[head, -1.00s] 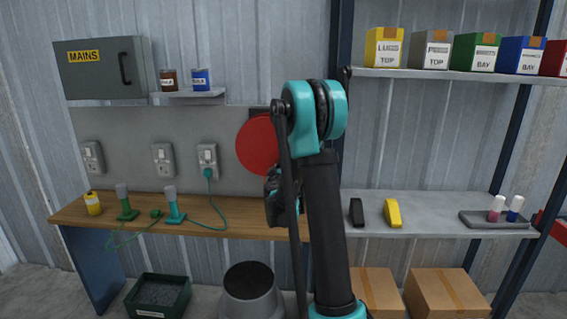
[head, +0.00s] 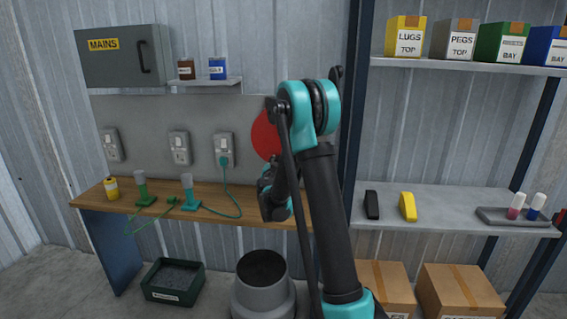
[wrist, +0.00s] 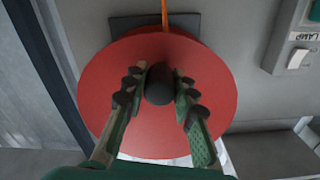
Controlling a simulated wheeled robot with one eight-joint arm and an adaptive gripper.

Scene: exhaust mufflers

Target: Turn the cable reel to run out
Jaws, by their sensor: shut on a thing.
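The cable reel is a red disc (head: 263,135) on the grey wall panel, partly hidden behind my arm in the head view. In the wrist view the red disc (wrist: 110,85) fills the middle, with a black knob (wrist: 159,85) standing out from its face. An orange cable (wrist: 165,15) shows at the reel's top edge in that view. My gripper (wrist: 160,88) has one finger on each side of the black knob and is shut on it. In the head view the fingertips are hidden behind my arm.
A wooden bench (head: 240,217) runs below the reel, holding plugs with a green cable. Wall sockets (head: 224,148) are left of the reel. A dark post (head: 360,110) and grey shelf (head: 440,215) are to the right. A switch labelled LAMP (wrist: 298,55) is beside the reel.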

